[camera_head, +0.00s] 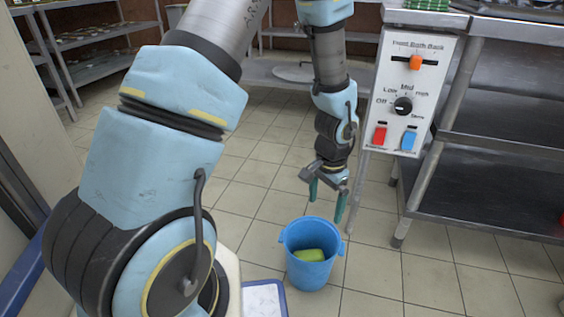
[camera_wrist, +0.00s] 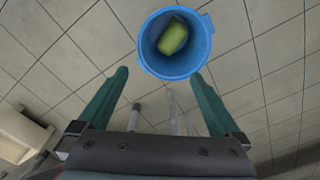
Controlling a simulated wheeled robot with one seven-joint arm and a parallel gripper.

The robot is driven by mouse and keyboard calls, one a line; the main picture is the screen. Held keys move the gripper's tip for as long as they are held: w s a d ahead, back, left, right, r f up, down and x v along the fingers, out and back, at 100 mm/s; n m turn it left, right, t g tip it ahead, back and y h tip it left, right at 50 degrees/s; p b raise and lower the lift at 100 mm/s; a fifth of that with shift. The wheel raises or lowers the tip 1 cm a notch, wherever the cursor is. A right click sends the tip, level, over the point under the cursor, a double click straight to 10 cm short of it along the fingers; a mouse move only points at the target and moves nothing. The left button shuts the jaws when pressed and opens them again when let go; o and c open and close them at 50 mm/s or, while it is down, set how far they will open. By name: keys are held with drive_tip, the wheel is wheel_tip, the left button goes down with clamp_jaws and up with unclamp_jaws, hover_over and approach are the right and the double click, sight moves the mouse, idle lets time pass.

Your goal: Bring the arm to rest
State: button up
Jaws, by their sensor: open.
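My gripper (camera_head: 326,200) hangs from my arm, pointing down, just above the blue bucket (camera_head: 309,274). Its two green fingers are apart with nothing between them. A green-yellow object (camera_head: 309,255) lies inside the bucket. In the wrist view, my gripper (camera_wrist: 160,82) shows its fingers spread, with the bucket (camera_wrist: 149,60) beyond them at the top. The green-yellow object (camera_wrist: 173,38) rests inside it, apart from the fingers. My arm reaches forward and down over the tiled floor.
A control panel (camera_head: 408,85) with an orange slider, a black knob and red and blue switches stands right of my arm. A metal shelf table (camera_head: 500,140) is at the right. Metal racks (camera_head: 90,40) stand at the back left. Tiled floor around the bucket is mostly clear.

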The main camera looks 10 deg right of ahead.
drive_tip(key=w+a+r+n+t+p, duration=0.1)
drive_tip(key=a+r+n, duration=0.5)
drive_tip(key=a+r, duration=0.5)
drive_tip(key=a+r+n+t, duration=0.1)
drive_tip(key=a+r+n, duration=0.5)
drive_tip(key=a, duration=0.8)
wheel_tip(320, 180, up, 39)
drive_tip(key=p, duration=3.8)
drive_tip(key=shift+w+a+m, duration=0.15)
drive_tip(key=shift+m, duration=0.25)
